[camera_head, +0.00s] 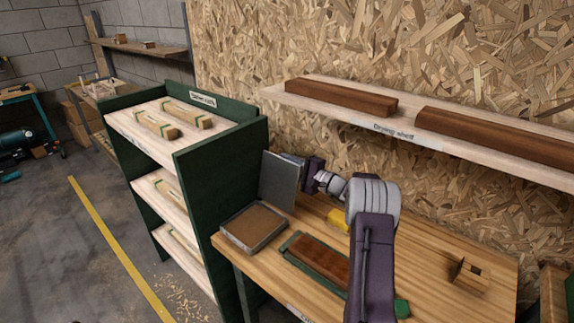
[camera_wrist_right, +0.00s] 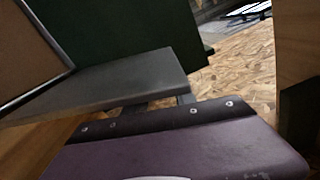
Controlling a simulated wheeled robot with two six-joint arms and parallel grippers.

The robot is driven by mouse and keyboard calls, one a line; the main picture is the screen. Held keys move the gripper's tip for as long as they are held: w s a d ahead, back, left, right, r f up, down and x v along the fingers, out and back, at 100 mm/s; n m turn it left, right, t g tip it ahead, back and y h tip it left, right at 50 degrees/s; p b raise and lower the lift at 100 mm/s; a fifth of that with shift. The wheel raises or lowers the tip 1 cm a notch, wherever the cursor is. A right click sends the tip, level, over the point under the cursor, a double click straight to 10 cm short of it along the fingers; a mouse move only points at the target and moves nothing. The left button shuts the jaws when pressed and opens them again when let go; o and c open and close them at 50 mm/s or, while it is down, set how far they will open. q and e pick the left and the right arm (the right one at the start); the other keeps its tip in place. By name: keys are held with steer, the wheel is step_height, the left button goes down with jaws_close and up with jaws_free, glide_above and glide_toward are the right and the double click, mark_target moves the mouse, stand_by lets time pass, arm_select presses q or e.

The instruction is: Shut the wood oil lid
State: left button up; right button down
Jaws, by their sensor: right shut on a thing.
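The wood oil tray (camera_head: 228,238) is a shallow grey box with a brown inside, at the left end of the workbench. Its grey lid (camera_head: 279,181) stands raised, nearly upright, on the tray's back right side. My right gripper (camera_head: 301,163) is at the lid's upper right edge and is shut on it; its fingertips are mostly hidden by the lid. In the right wrist view the lid (camera_wrist_right: 120,84) is a grey slab running into the dark fingers, with the tray's brown inside (camera_wrist_right: 22,50) at upper left. My left gripper is not in view.
The green rack (camera_head: 215,165) stands close on the left of the tray. A brown board in a green holder (camera_head: 320,258), a yellow block (camera_head: 339,220) and a small wooden piece (camera_head: 472,277) are on the workbench (camera_head: 425,255). The drying shelf (camera_head: 415,132) with dark boards overhangs behind.

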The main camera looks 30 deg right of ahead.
steer(key=shift+f, duration=0.1)
steer(key=s+a+n+b, duration=0.2)
steer(key=a+n+b, duration=0.1)
steer(key=b, duration=0.7)
steer(key=s+a+r+n+b, duration=0.1)
steer(key=a+n+b, duration=0.3)
steer(key=b, duration=0.7)
steer(key=shift+s+a+r, duration=0.15)
steer(key=shift+s+a, duration=0.2)
steer(key=shift+a, duration=0.5)
